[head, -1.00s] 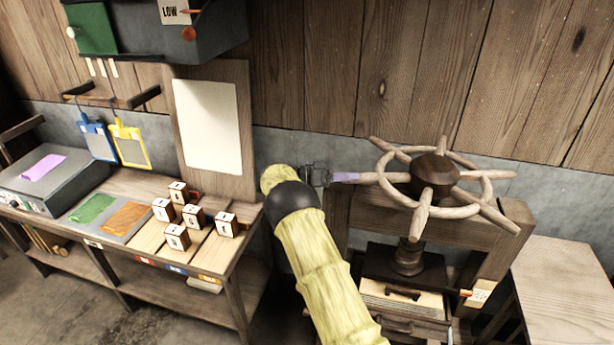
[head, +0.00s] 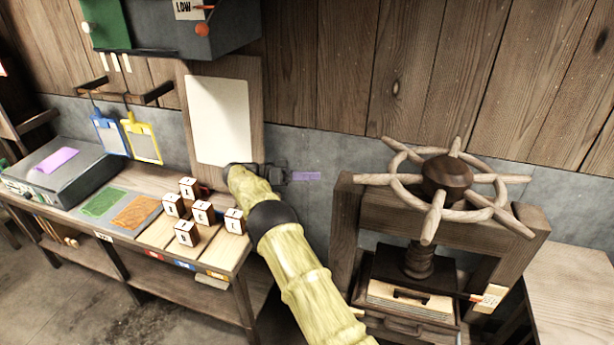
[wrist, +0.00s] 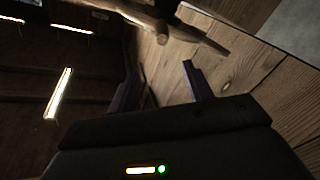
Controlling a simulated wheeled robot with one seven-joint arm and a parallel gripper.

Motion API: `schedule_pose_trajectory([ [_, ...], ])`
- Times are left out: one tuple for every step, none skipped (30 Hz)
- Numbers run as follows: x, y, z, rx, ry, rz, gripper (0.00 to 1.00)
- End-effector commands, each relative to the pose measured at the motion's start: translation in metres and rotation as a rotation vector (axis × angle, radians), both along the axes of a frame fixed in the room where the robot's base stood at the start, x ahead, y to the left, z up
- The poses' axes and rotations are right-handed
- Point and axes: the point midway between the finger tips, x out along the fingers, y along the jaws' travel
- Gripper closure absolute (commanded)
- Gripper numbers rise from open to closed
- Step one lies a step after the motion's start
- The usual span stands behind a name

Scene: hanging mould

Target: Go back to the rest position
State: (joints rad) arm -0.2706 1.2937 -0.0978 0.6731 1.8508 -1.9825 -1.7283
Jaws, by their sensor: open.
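My gripper (head: 306,176) is in the middle of the head view, at the end of my yellow arm. It is in the air in front of the grey wall band, left of the wooden spoked wheel (head: 447,182) and clear of it. In the wrist view my gripper (wrist: 160,85) shows two dark purple fingers standing apart with nothing between them. The wheel's spokes also show at the top of the wrist view (wrist: 185,30), beyond the fingers.
The wheel tops a wooden press (head: 520,232) with a drawer below. On the left, a bench (head: 160,240) carries several lettered blocks (head: 201,212) and green and orange patches. A blank sheet board (head: 220,120) stands behind it. A dark box (head: 225,30) hangs above.

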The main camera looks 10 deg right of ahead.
Motion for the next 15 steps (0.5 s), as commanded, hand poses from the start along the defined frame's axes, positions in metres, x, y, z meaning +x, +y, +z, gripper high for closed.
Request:
schedule_pose_trajectory([
  [0.000,0.000,0.000,0.000,0.000,0.000,0.50],
  [0.000,0.000,0.000,0.000,0.000,0.000,0.50],
  [0.000,0.000,0.000,0.000,0.000,0.000,0.50],
  [0.000,0.000,0.000,-0.001,-0.001,0.001,0.50],
  [0.001,-0.001,0.001,-0.002,-0.003,0.004,0.50],
  [0.002,-0.002,0.002,-0.006,-0.009,0.013,0.50],
  [0.004,-0.004,0.005,-0.011,-0.016,0.025,0.50],
  [0.006,-0.007,0.008,-0.018,-0.027,0.040,0.50],
  [0.011,-0.011,0.013,-0.030,-0.046,0.070,0.50],
  [0.015,-0.015,0.018,-0.042,-0.062,0.099,0.50],
  [0.020,-0.019,0.025,-0.053,-0.083,0.133,0.50],
  [0.028,-0.025,0.033,-0.071,-0.113,0.187,0.50],
  [0.034,-0.029,0.040,-0.083,-0.136,0.233,0.50],
  [0.041,-0.034,0.048,-0.093,-0.159,0.283,0.50],
  [0.049,-0.039,0.057,-0.103,-0.191,0.354,0.50],
])
